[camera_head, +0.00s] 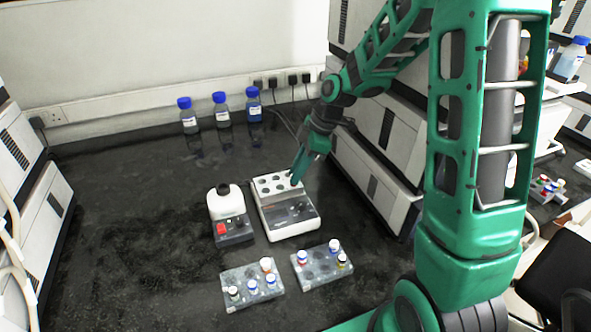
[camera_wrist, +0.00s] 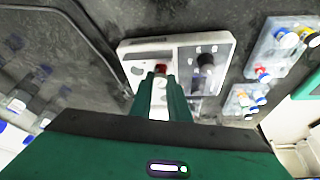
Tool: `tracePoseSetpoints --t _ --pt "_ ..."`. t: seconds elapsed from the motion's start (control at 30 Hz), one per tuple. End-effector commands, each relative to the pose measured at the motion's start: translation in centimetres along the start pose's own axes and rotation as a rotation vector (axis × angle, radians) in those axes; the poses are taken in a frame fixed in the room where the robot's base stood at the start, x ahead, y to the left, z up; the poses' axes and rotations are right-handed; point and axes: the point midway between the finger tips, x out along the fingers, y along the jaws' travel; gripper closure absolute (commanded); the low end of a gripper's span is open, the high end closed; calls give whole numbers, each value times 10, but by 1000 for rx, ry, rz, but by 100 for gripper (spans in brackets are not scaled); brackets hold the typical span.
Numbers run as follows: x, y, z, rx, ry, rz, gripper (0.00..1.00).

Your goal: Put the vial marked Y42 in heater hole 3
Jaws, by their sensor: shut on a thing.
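The heater (camera_head: 268,218) is a white block in the middle of the bench, with rows of holes at its back and a dark control panel in front. My gripper (camera_head: 296,179) reaches down over the right side of the hole area. The wrist view shows the heater (camera_wrist: 224,38) from above, with my gripper (camera_wrist: 160,75) at its hole end. The fingers are shut on a vial with a red cap (camera_wrist: 161,68). Its label and lower part are hidden, so I cannot read its mark or tell whether it is inside a hole. The hole numbers are not readable.
Two grey racks, left (camera_head: 238,302) and right (camera_head: 318,278), hold several capped vials in front of the heater. A mixer (camera_head: 230,210) stands close on its left. Blue-capped bottles (camera_head: 221,112) stand at the back. White instruments (camera_head: 385,135) border the right.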

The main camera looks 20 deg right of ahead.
Motion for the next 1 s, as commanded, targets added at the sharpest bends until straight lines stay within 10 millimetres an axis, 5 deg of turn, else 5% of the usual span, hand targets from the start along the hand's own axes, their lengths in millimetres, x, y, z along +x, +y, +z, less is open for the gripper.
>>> tracePoseSetpoints --t 0.33,0.37,0.43,0.63,0.7,1.0 --pt "2 0 1 0 0 0 100" --pt "2 0 1 0 0 0 80" --pt "2 0 1 0 0 0 63" --pt "2 0 1 0 0 0 62" --pt "2 0 1 0 0 0 51" --pt "2 0 1 0 0 0 50"
